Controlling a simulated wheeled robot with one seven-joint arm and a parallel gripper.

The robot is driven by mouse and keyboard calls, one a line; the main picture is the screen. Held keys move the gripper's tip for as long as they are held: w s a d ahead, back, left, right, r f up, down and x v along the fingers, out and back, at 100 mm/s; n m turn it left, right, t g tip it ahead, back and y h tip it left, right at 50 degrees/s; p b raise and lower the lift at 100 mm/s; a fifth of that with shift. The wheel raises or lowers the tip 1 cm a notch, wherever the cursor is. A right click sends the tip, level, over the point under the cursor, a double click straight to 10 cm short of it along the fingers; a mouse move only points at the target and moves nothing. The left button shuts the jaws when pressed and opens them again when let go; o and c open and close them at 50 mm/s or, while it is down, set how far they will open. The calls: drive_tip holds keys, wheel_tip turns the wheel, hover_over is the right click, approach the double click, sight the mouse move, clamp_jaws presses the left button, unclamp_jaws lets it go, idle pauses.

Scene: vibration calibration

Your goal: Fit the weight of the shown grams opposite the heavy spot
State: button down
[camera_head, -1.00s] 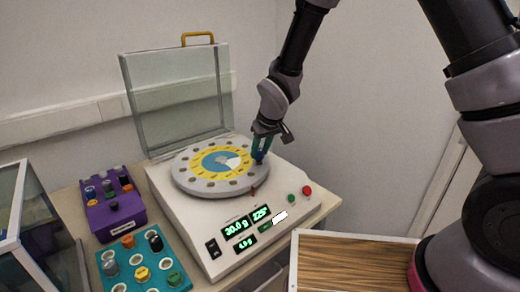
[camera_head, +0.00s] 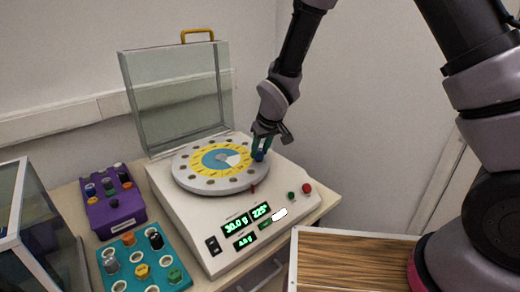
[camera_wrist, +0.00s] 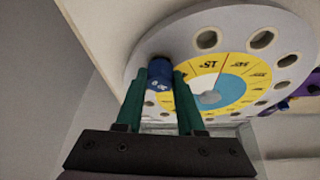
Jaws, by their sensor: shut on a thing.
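My gripper (camera_head: 262,150) is shut on a blue cylindrical weight (camera_head: 259,156) at the right rim of the round grey disc (camera_head: 186,184). In the wrist view the blue weight (camera_wrist: 160,74) sits between the green fingers, with a small white label too blurred to read. It overlaps the disc's edge; I cannot tell whether it is in a hole or just above one. The disc has a ring of holes and a yellow, blue and white dial (camera_head: 221,159). The green display (camera_head: 235,226) shows 30.0 g, and the one beside it (camera_head: 260,213) shows 225°.
A purple block (camera_head: 115,215) and a teal tray (camera_head: 178,278) at left hold several coloured weights. A clear hinged cover (camera_head: 178,95) stands open behind the disc. A wood-grained tray (camera_head: 345,270) lies front right. A glass-sided case (camera_head: 35,225) stands far left.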

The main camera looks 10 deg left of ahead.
drive_tip(key=shift+f, duration=0.45)
drive_tip(key=shift+c, duration=2.2)
unclamp_jaws()
drive_tip(key=v, duration=1)
drive_tip(key=shift+r, duration=0.35)
drive_tip(key=shift+d, duration=0.15)
